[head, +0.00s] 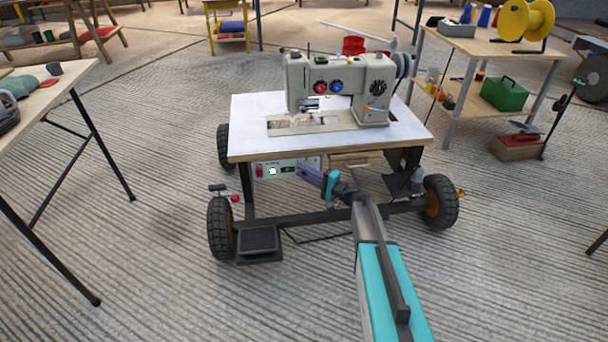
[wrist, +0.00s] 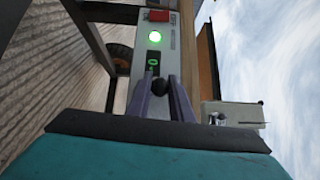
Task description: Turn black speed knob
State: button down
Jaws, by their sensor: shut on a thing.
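The black speed knob (wrist: 159,87) is a small round dark knob on the control panel (wrist: 138,58) under the sewing table. In the wrist view it sits between the two purple fingers of my gripper (wrist: 160,79), which are shut on it. In the head view my gripper (head: 305,170) reaches the right part of the same panel (head: 283,168), and its fingers hide the knob there. The panel also carries a lit green light (wrist: 155,37) and a red switch (wrist: 158,15).
A sewing machine (head: 335,84) stands on the wheeled white-topped table (head: 245,110). A small wooden drawer (head: 355,160) is just right of my gripper. A pedal (head: 259,243) hangs low at the left.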

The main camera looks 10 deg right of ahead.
jog(key=shift+d+f+m+t+y+b, duration=0.1)
jog(key=shift+d+m+t+y+b, duration=0.15)
jog(key=shift+m+t+b, duration=0.2)
jog(key=shift+d+f+m+t+y+b, duration=0.1)
jog(key=shift+m+t+y+b, duration=0.2)
jog(key=shift+m+b, duration=0.2)
jog(key=shift+s+d+r+m+t+b, duration=0.1)
jog(key=shift+d+m+t+b, duration=0.1)
jog(key=shift+m+t, duration=0.25)
jog(key=shift+w+d+r+m+t+b, duration=0.1)
jog(key=shift+m+t+b, duration=0.1)
jog(key=shift+m+t, duration=0.25)
jog(key=shift+s+d+r+m+t+b, duration=0.1)
jog(key=shift+m+t+b, duration=0.1)
jog(key=shift+m+t, duration=0.2)
jog(key=c, duration=1.6)
grip_release()
jog(key=p+v, duration=0.4)
jog(key=v, duration=1)
jog(key=shift+a+r, duration=0.1)
jog(key=shift+r, duration=0.05)
